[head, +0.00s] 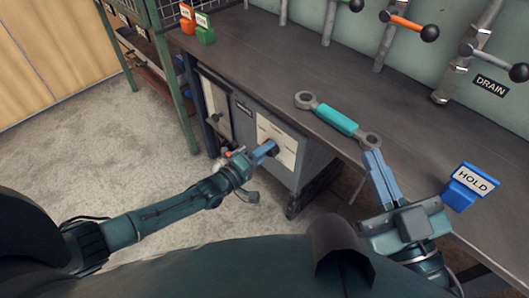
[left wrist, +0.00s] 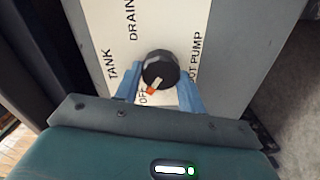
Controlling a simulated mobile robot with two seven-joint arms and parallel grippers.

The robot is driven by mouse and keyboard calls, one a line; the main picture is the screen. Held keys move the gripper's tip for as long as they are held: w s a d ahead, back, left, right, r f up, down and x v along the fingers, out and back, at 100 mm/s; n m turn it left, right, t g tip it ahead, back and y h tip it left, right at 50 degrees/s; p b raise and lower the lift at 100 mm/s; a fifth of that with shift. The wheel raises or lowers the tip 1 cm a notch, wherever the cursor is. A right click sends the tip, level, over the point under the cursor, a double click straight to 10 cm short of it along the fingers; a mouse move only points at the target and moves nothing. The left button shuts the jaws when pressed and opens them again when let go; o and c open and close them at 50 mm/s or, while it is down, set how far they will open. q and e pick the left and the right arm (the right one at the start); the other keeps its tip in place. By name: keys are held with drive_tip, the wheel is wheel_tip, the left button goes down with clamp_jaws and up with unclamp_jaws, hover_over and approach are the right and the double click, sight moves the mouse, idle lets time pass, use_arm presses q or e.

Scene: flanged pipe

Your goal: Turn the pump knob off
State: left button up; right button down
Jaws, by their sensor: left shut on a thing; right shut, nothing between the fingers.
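The pump knob (left wrist: 161,68) is a black round knob with an orange and white pointer, on a white panel (head: 287,150) in the front of a grey cabinet. In the left wrist view the pointer is turned toward the lower left, at the partly hidden OFF label (left wrist: 143,97). TANK, DRAIN and PUMP labels also show around it. My left gripper (head: 270,147) is shut on the knob, its blue fingers on either side. In the head view the fingers largely hide the knob. My right gripper (head: 372,156) is shut and empty at the bench edge, close to the wrench's near ring.
A teal-handled wrench (head: 338,120) lies on the dark bench (head: 285,62). A blue HOLD sign (head: 470,186) stands at the right; orange (head: 187,18) and green (head: 204,28) tags stand at the back left. Valve levers, one orange-handled (head: 408,23), line the wall. Floor at left is clear.

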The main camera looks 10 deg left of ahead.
drive_tip(key=shift+w+r, duration=0.15)
drive_tip(key=shift+r, duration=0.05)
use_arm(q)
drive_tip(key=shift+n, duration=0.3)
drive_tip(key=o, duration=1)
use_arm(e)
drive_tip(key=shift+f, duration=0.15)
use_arm(q)
drive_tip(key=shift+s, duration=0.1)
drive_tip(key=p+v, duration=0.4)
drive_tip(key=v, duration=0.9)
use_arm(e)
drive_tip(key=shift+s+d+f+g+h, duration=0.2)
drive_tip(key=shift+s+f+g+h, duration=0.2)
drive_tip(key=shift+f+h, duration=0.2)
